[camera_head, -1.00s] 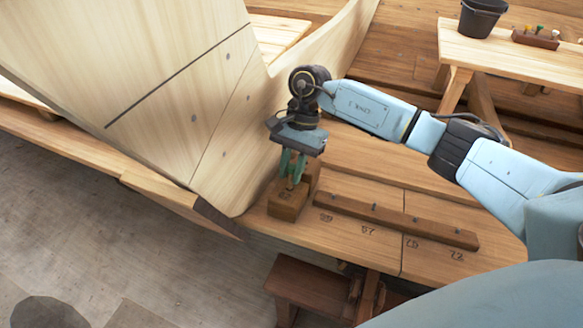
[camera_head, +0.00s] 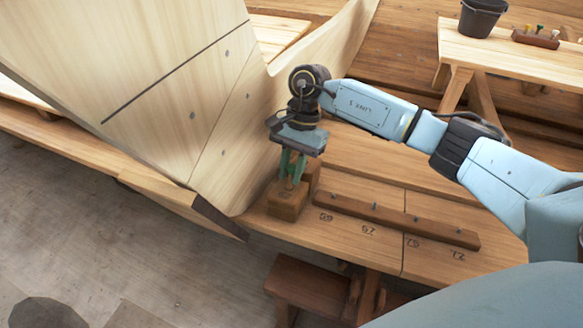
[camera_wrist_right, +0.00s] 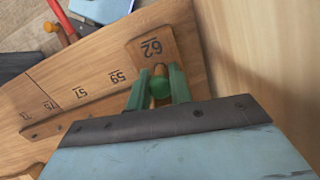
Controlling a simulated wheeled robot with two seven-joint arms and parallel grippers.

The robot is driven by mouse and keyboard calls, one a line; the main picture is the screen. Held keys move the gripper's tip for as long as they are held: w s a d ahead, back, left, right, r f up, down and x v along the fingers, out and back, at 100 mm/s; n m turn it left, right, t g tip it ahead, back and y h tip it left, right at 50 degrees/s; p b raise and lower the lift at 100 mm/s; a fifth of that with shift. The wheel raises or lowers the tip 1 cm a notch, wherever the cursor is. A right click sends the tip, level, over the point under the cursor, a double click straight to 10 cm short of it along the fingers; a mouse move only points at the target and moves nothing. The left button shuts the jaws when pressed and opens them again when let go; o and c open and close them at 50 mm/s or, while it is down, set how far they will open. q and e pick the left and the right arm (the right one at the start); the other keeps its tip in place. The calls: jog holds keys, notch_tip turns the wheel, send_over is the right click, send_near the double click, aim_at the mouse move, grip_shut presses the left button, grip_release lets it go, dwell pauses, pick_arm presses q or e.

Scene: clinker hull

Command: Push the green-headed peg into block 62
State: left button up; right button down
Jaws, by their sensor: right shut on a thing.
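Block 62 (camera_head: 287,203) is a brown wooden block at the left end of the plank, close to the pale hull planking. Its number shows in the right wrist view (camera_wrist_right: 150,47). My right gripper (camera_head: 292,180) points down over the block, its green fingers at the block's top. In the wrist view the fingers (camera_wrist_right: 159,85) are shut on the green-headed peg (camera_wrist_right: 160,87), whose round green head sits between them. The peg's lower end is hidden, so I cannot tell how deep it is in the block. My left gripper is not in view.
A long wooden strip (camera_head: 395,218) with small studs lies right of the block, beside marked numbers. The pale hull (camera_head: 180,90) rises close on the left. A bench (camera_head: 510,55) at the back right holds a dark bucket (camera_head: 482,18) and a rack of pegs (camera_head: 536,38).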

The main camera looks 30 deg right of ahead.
jog(key=shift+b+x, duration=0.65)
jog(key=shift+x, duration=0.25)
jog(key=shift+d, duration=0.2)
jog(key=c, duration=1.2)
grip_release()
jog(key=shift+a+p+v, duration=0.2)
jog(key=shift+p+v, duration=0.5)
jog(key=shift+v, duration=1.3)
jog(key=shift+a+p+v, duration=0.25)
jog(key=shift+p+v, duration=0.45)
jog(key=shift+v, duration=1.25)
jog(key=shift+r, duration=0.2)
